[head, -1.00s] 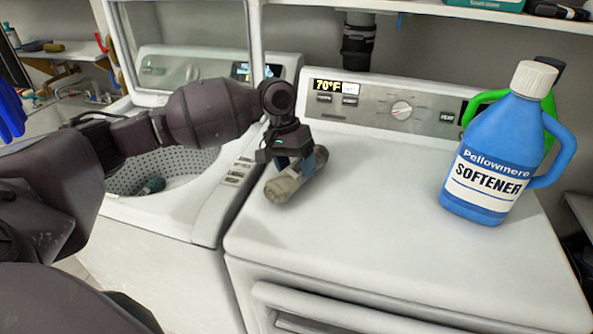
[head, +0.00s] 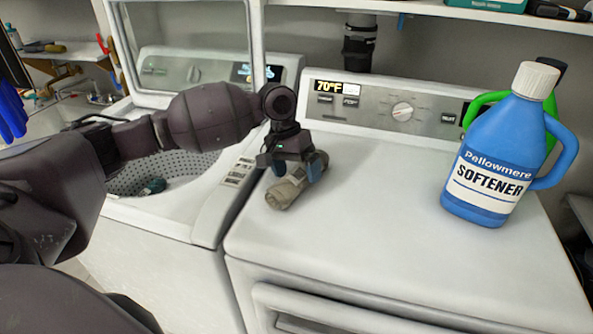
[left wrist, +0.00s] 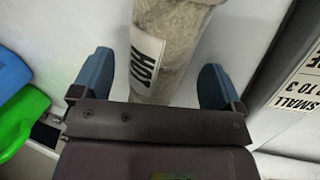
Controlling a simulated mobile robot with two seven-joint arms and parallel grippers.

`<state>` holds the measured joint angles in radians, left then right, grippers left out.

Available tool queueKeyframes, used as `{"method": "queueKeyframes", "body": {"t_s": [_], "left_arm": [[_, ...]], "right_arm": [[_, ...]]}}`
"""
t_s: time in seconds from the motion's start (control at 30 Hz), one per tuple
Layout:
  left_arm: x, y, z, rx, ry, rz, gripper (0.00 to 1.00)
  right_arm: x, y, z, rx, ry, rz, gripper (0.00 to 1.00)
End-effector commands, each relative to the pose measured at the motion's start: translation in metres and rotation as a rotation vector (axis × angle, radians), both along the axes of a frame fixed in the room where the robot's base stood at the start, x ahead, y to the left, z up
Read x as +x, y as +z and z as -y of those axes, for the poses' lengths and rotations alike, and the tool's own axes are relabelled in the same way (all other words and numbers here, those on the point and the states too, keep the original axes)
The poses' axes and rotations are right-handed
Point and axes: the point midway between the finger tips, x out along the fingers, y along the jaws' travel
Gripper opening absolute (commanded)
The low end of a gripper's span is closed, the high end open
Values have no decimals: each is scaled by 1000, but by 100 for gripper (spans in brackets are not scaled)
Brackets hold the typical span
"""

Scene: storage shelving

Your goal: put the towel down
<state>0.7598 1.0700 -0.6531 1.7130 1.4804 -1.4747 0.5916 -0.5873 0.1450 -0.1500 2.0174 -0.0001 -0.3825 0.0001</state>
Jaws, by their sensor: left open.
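The towel (head: 288,190) is a rolled, beige-grey bundle lying on the white top of the right-hand machine, near its left edge. My left gripper (head: 295,170) is just above and around it, with the fingers apart. In the left wrist view the towel (left wrist: 172,40) lies between the two blue fingers of the left gripper (left wrist: 155,85), with a gap on each side. A white label reading "HOT" shows on the towel there. My right gripper is not in view.
A blue softener bottle (head: 497,150) stands at the right of the machine top (head: 380,220), with a green bottle (head: 482,105) partly hidden behind it. The middle of the top is clear. An open washer (head: 190,215) stands to the left.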

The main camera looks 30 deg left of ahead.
Motion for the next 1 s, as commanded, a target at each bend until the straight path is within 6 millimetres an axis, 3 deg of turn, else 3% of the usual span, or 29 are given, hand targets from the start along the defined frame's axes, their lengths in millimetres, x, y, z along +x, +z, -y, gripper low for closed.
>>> {"method": "queueKeyframes", "body": {"t_s": [0.6, 1.0], "left_arm": [[1, 99, -30, 0, 2, 4, 92], [1, 113, -34, -1, 0, 1, 92]], "right_arm": [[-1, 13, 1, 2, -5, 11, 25], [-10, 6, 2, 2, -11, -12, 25]]}}
